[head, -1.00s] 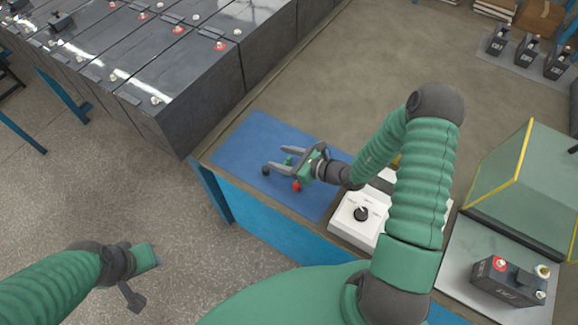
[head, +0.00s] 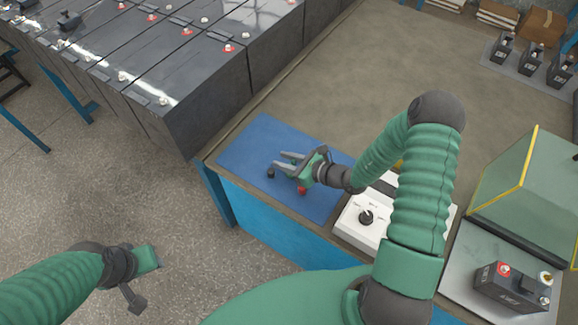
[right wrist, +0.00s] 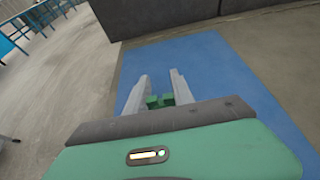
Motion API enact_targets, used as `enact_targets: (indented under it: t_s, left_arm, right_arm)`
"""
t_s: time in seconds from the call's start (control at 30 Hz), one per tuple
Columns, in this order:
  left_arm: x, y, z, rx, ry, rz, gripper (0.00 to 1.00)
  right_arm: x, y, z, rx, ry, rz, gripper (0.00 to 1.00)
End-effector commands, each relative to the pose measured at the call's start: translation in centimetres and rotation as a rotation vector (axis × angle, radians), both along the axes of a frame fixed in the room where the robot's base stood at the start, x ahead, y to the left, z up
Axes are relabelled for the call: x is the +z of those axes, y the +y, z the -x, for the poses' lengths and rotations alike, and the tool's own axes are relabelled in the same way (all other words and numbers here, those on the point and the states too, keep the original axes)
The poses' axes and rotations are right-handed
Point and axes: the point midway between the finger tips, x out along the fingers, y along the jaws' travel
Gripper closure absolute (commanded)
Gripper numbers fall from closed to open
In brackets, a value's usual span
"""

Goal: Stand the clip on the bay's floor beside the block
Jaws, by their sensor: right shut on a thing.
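My right gripper (head: 284,163) is low over the blue mat (head: 248,140). Its two grey fingers are closed around a small green piece, which I take for the clip and which shows between the fingers in the right wrist view (right wrist: 160,101). A black end (head: 270,174) and a red end (head: 301,190) show beside the gripper; I cannot tell if they belong to the clip. The block (head: 510,287), a dark battery with a red terminal, stands on the grey floor of the bay (head: 462,262) at the right. My left gripper (head: 146,278) is at the lower left, its jaws unclear.
A white box with a dial (head: 352,228) stands between the mat and the bay. A green hood with yellow edges (head: 515,185) rises behind the block. Large dark batteries (head: 205,100) line the upper left. Several small batteries (head: 531,58) stand far right. The bench middle is clear.

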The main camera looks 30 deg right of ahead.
Motion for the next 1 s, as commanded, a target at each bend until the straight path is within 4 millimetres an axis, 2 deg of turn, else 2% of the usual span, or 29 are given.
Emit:
enact_targets:
  t_s: [0.23, 0.4, 0.67, 0.83, 0.9, 1.0]
  left_arm:
    - [0.2, 0.0, 0.0, 0.000, 0.000, 0.000, 0.64]
    - [0.6, 0.0, 0.0, 0.000, 0.000, 0.000, 0.64]
    - [0.0, 0.0, 0.0, 0.000, 0.000, 0.000, 0.64]
    - [-0.5, 0.0, 0.0, 0.000, 0.000, 0.000, 0.64]
    - [2.6, 0.0, 0.1, 0.000, 0.002, 0.000, 0.64]
    - [4.6, 0.0, -0.1, 0.000, -0.001, 0.000, 0.64]
  right_arm:
    - [1.4, -0.1, 0.0, -0.001, -0.002, 0.001, 1.00]
    - [3.9, 0.0, 0.0, 0.000, -0.003, 0.002, 1.00]
    - [4.0, 3.7, 4.8, 0.003, 0.004, -0.003, 1.00]
    - [4.3, 6.7, 8.7, 0.002, 0.005, -0.003, 1.00]
    - [5.8, 7.3, 9.5, 0.001, 0.007, -0.009, 1.00]
    - [5.8, 8.2, 10.6, 0.001, 0.007, -0.006, 1.00]
